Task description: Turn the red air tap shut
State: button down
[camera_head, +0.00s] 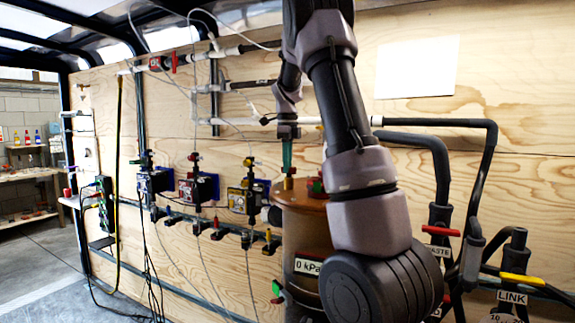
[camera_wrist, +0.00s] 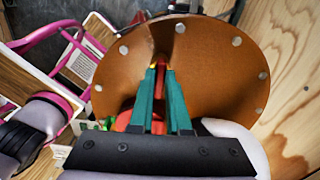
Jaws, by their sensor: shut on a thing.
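My gripper (camera_head: 287,153) has long green fingers pointing down at the lid of the brown tank (camera_head: 305,215). In the wrist view, the fingertips (camera_wrist: 163,66) are close together over the round copper-brown lid (camera_wrist: 215,75), with bolts round its rim. They are shut on a small fitting, which I take to be the red air tap; red and brass colours show at and between the fingers. In the head view a brass stem (camera_head: 289,183) stands right under the fingertips. The fingers hide most of the tap, so its handle angle cannot be told.
A red and green fitting (camera_head: 317,187) is beside the fingers on the lid, partly behind my arm. A "0 kPa" label (camera_head: 307,266) is on the tank. Valve units (camera_head: 200,188) and pipes line the plywood wall at left. Red (camera_head: 440,231) and yellow (camera_head: 522,280) handles stand at right.

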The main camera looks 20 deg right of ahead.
dwell(0.4)
jog(key=c, duration=0.9)
grip_release()
notch_tip(320, 180, up, 11)
jog(key=shift+f, duration=0.1)
jog(key=s+a+f+n+t, duration=0.2)
jog(key=s+a+n, duration=0.2)
jog(key=s+n, duration=0.3)
jog(key=s+a+f+n+t+y, duration=0.1)
jog(key=s+a+n+t, duration=0.1)
jog(key=s+a+n, duration=0.3)
jog(key=s+a+f+n+t+y, duration=0.1)
jog(key=s+a+n, duration=0.4)
jog(key=s+n, duration=0.6)
jog(key=shift+s+a+f+t, duration=0.1)
jog(key=shift+s+f+t, duration=0.25)
jog(key=shift+s, duration=0.5)
jog(key=shift+s+d+f+t, duration=0.15)
jog(key=shift+s+t, duration=0.25)
jog(key=shift+s, duration=0.45)
jog(key=shift+s+a+f+t, duration=0.15)
jog(key=shift+s+f+t, duration=0.2)
jog(key=shift+s, duration=0.5)
